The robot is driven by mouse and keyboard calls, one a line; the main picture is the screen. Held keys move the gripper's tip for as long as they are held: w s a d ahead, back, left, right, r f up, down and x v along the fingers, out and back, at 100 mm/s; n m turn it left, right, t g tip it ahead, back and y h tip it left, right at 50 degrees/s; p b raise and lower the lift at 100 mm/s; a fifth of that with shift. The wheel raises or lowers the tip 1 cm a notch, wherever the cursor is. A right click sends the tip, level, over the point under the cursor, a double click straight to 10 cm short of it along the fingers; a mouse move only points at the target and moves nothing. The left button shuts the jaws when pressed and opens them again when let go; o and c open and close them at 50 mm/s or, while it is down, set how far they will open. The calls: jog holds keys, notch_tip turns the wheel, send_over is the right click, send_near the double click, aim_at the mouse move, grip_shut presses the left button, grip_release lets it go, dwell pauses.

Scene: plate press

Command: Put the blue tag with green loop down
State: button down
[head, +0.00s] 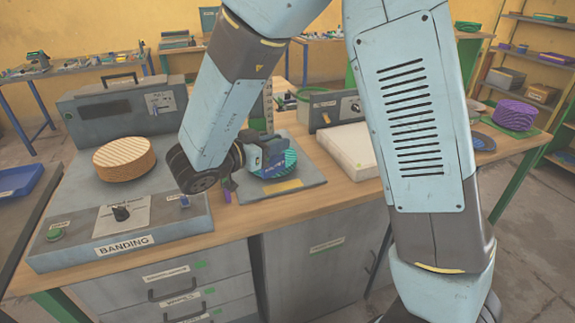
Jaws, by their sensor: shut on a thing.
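My arm comes down from the top, and its dark round wrist is over the right end of the banding machine. A small purple piece shows below the wrist.
The banding machine (65,245) on the left carries a tan ribbed disc stack (124,159). A pale slab (345,150) lies right of the base plate. Purple coils (515,113) sit at the far right. Bare wooden bench top (245,217) shows along the front edge.

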jog(key=shift+w+d+f, duration=0.55)
jog(key=shift+w+f, duration=0.85)
jog(key=shift+f, duration=0.45)
jog(key=shift+w+d+f, duration=0.55)
jog(key=shift+w+f, duration=0.85)
jog(key=shift+f, duration=0.4)
jog(key=shift+w+d+f, duration=0.55)
jog(key=shift+w+f, duration=0.85)
jog(key=shift+f, duration=0.45)
jog(key=shift+f, duration=0.15)
jog(key=c, duration=1)
grip_release()
jog(key=v, duration=0.7)
jog(key=shift+s+a, duration=0.15)
jog(key=shift+s, duration=0.05)
